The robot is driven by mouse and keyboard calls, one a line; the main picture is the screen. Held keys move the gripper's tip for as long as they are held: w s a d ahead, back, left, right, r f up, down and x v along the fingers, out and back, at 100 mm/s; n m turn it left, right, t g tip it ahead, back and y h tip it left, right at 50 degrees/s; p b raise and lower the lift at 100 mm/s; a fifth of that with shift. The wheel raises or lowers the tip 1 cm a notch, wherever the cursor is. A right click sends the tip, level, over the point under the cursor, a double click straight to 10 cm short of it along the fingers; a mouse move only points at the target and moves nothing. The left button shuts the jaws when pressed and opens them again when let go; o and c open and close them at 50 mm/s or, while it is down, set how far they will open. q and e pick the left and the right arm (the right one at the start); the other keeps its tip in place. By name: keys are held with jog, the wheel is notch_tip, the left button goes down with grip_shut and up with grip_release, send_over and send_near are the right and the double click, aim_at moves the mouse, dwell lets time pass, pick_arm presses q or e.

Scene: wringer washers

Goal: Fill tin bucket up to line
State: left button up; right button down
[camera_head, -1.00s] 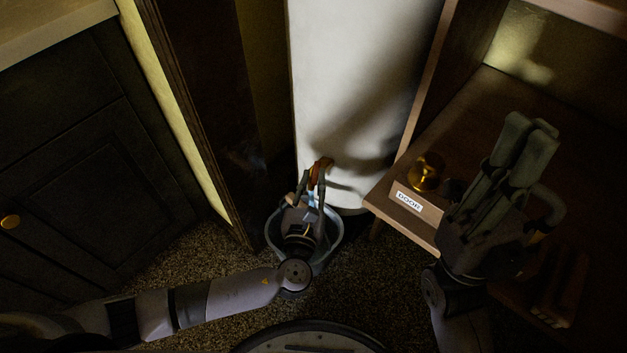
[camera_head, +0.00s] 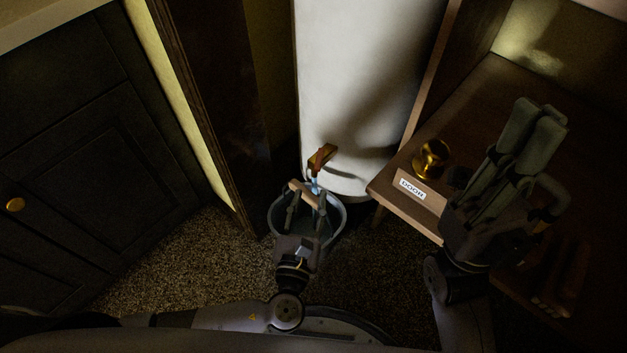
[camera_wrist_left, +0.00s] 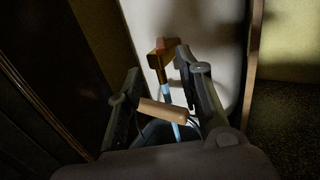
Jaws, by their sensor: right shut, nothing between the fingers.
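The tin bucket (camera_head: 341,218) stands on the carpet under the tap (camera_head: 322,157), at the foot of a white cylinder. A pale blue stream runs from the tap down toward the bucket; it also shows in the left wrist view (camera_wrist_left: 176,131). My left gripper (camera_head: 307,191) is open over the near side of the bucket. In the left wrist view the bucket's wooden handle (camera_wrist_left: 162,112) lies between its spread fingers. The brass tap (camera_wrist_left: 160,58) is beyond them. The water level and line are hidden or too dark. My right gripper (camera_head: 537,112) is shut and empty, raised at right.
A wooden shelf (camera_head: 430,207) with a "DOOR" label (camera_head: 412,189) and a brass knob (camera_head: 431,158) stands right of the white cylinder (camera_head: 358,85). A dark cabinet (camera_head: 95,150) and a wooden post (camera_head: 205,110) bound the left. Carpet (camera_head: 165,265) is clear at lower left.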

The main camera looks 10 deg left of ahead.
pick_arm(q)
jog(key=shift+s+a, duration=0.15)
jog(key=shift+s, duration=1.35)
